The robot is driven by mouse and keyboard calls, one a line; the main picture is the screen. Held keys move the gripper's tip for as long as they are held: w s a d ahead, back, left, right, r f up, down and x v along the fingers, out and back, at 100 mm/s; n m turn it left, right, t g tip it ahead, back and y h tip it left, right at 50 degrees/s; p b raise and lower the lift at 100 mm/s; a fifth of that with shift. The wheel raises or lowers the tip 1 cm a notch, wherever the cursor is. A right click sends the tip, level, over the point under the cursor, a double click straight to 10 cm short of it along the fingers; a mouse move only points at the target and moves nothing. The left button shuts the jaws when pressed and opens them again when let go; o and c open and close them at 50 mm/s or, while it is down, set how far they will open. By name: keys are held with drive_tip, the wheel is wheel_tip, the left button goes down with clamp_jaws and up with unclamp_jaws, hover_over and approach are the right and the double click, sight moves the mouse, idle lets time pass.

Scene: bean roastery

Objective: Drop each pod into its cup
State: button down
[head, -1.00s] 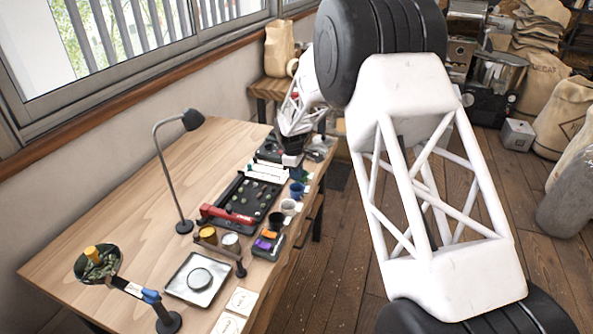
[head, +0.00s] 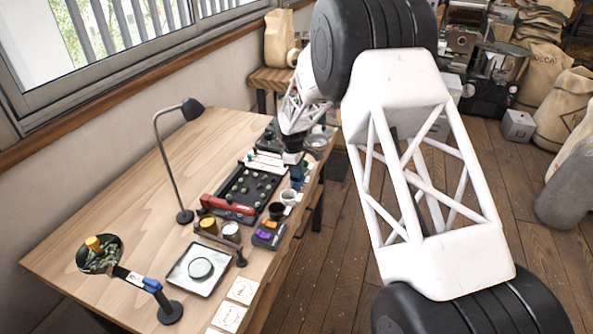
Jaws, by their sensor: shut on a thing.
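A blue cup (head: 297,183), a white cup (head: 288,196) and a black cup (head: 277,210) stand in a row along the table's right edge. A dark holder (head: 262,242) in front of them carries an orange pod (head: 270,224) and a purple pod (head: 264,234). My gripper (head: 294,165) points down at the far end of the row, just above or behind the blue cup. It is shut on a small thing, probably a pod. That thing is too small and too hidden to make out, and I cannot tell whether it is inside the cup's rim.
A dark board with many small pieces (head: 250,187) and a red bar lie left of the cups. A lamp (head: 185,216), a scale tray (head: 197,270) and a pan on a stand (head: 98,256) stand on the table.

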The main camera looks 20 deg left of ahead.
drive_tip(key=c, duration=1)
unclamp_jaws()
drive_tip(key=shift+r, duration=0.15)
drive_tip(key=shift+a+r, duration=0.25)
drive_tip(key=shift+r, duration=1.65)
drive_tip(key=shift+a+r, duration=0.2)
drive_tip(key=shift+r, duration=1.65)
